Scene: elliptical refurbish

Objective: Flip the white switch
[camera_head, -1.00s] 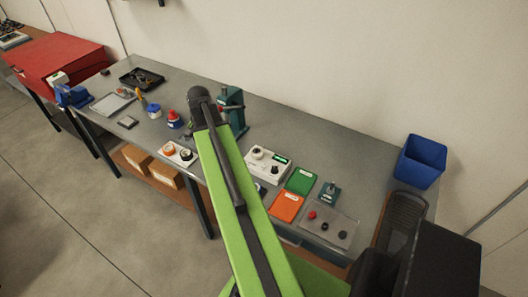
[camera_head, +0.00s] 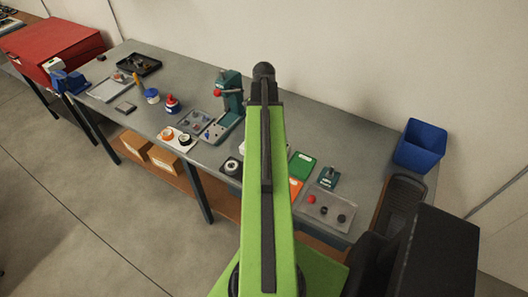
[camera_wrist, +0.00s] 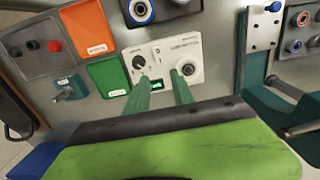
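A white control box (camera_wrist: 165,58) lies on the bench in the wrist view. It has a black knob, a round dark-centred dial and a small green-lit part (camera_wrist: 157,86) between my fingers. I cannot make out which part is a white switch. My gripper (camera_wrist: 161,77) has two green fingers standing apart, with nothing held between them. The fingertips overlap the box's near edge in the picture; I cannot tell whether they touch it. In the head view my arm hides most of the box and my gripper.
An orange panel (camera_wrist: 83,26) and a green panel (camera_wrist: 109,76) lie beside the box. A grey tray with knobs (camera_head: 330,213) is at the right, below a blue bin (camera_head: 420,145). A teal press (camera_head: 229,93) stands left of my arm. A wall is behind the bench.

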